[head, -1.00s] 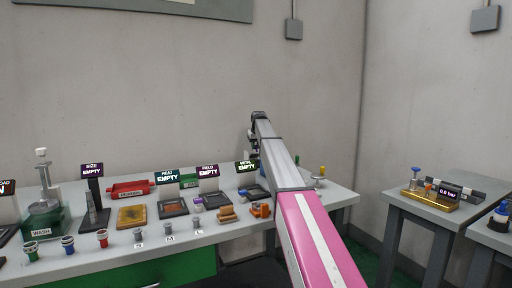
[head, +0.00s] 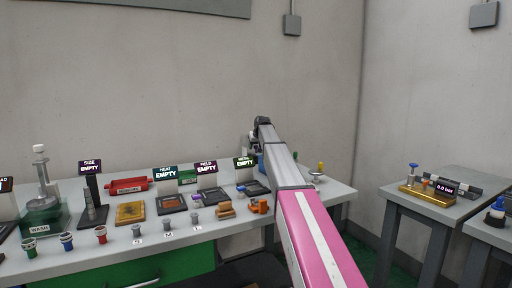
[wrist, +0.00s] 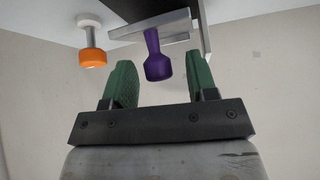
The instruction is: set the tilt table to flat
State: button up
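In the wrist view, my gripper (wrist: 162,75) has two green fingers spread apart. A purple knob-ended handle (wrist: 157,63) shows between and beyond them, with visible gaps on both sides. The handle joins a grey plate-like part (wrist: 150,27) at the top of that view. I cannot tell for certain whether this is the tilt table's lever. In the head view, my gripper end (head: 256,138) is over the back right of the long bench, partly hidden behind my arm. No part is clearly identifiable as the tilt table there.
A separate table (head: 430,213) at right holds a brass pressure device (head: 428,196).

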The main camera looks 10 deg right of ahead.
jog(key=v, duration=1)
jog(key=shift+s+r, duration=0.25)
jog(key=shift+r, duration=0.1)
jog(key=shift+d, duration=0.1)
jog(key=shift+w+r, duration=0.15)
jog(key=shift+w, duration=0.15)
jog(key=c, duration=0.9)
jog(key=w+r+g, duration=0.1)
jog(key=w+r, duration=0.1)
jog(key=w+r+n+g, duration=0.1)
jog(key=w+r+g, duration=0.3)
jog(key=shift+w+d+r+n, duration=0.25)
jog(key=shift+w+r+n, duration=0.1)
jog(key=shift+r+n, duration=0.05)
grip_shut()
jog(key=shift+g, duration=0.5)
jog(key=f, duration=0.7)
jog(key=a+f, duration=0.1)
jog(key=f, duration=0.3)
jog(key=shift+w+f, duration=0.25)
jog(key=shift+w, duration=0.05)
jog(key=shift+s+f, duration=0.15)
jog(key=shift+f, duration=0.5)
